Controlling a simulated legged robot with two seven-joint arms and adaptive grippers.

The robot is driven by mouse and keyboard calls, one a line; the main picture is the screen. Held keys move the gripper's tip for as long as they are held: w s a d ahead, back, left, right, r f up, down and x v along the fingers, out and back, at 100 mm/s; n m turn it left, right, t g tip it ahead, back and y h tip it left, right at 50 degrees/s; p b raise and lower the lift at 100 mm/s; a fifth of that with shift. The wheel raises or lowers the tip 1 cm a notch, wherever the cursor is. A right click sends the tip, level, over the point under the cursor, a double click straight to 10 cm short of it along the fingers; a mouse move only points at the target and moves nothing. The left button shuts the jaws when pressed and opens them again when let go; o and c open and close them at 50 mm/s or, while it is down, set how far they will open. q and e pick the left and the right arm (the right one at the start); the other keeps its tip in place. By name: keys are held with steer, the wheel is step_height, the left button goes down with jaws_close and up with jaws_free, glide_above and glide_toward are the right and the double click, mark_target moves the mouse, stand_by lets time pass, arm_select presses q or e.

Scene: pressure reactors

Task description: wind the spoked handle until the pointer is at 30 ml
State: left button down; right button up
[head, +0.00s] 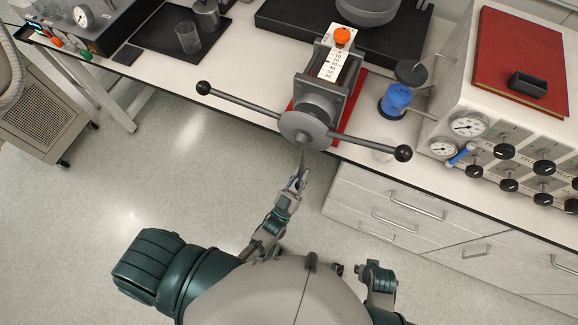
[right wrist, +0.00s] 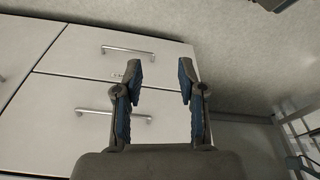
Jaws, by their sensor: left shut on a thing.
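The spoked handle (head: 303,130) is on the front of a screw press with a grey hub. Two spokes with black ball ends point to the upper left and lower right, and a third points down toward me. My left gripper (head: 297,182) is shut on the end of this lower spoke and hides its ball. A white scale (head: 329,68) with dark marks lies behind the hub, with an orange knob (head: 342,36) at its far end. The pointer's reading is too small to tell. My right gripper (right wrist: 160,78) is open and empty in front of drawers.
A blue cup (head: 396,98) stands right of the press, beside a control box (head: 455,100) with gauges and black knobs. A black tray (head: 150,45) with a beaker is at left.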

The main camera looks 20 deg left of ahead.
arm_select(q)
steer(key=shift+d+r+n+t+y, duration=0.2)
steer(key=shift+d+r+n+y, duration=0.2)
steer(key=shift+d+n+y, duration=0.4)
steer(key=shift+d+r+n+t+y, duration=0.2)
steer(key=shift+d+r+n+y, duration=0.3)
steer(key=shift+d+n, duration=0.5)
arm_select(e)
steer(key=shift+r, duration=1.1)
arm_select(q)
steer(key=shift+a+f, duration=0.1)
steer(key=c, duration=1.2)
jaws_free()
steer(key=shift+o, duration=0.3)
steer(key=shift+s+f+b, duration=0.15)
steer(key=shift+b, duration=0.15)
arm_select(e)
steer(key=shift+s, duration=0.15)
arm_select(q)
steer(key=shift+f, duration=0.2)
steer(key=v, duration=1.1)
steer(key=shift+s, duration=0.45)
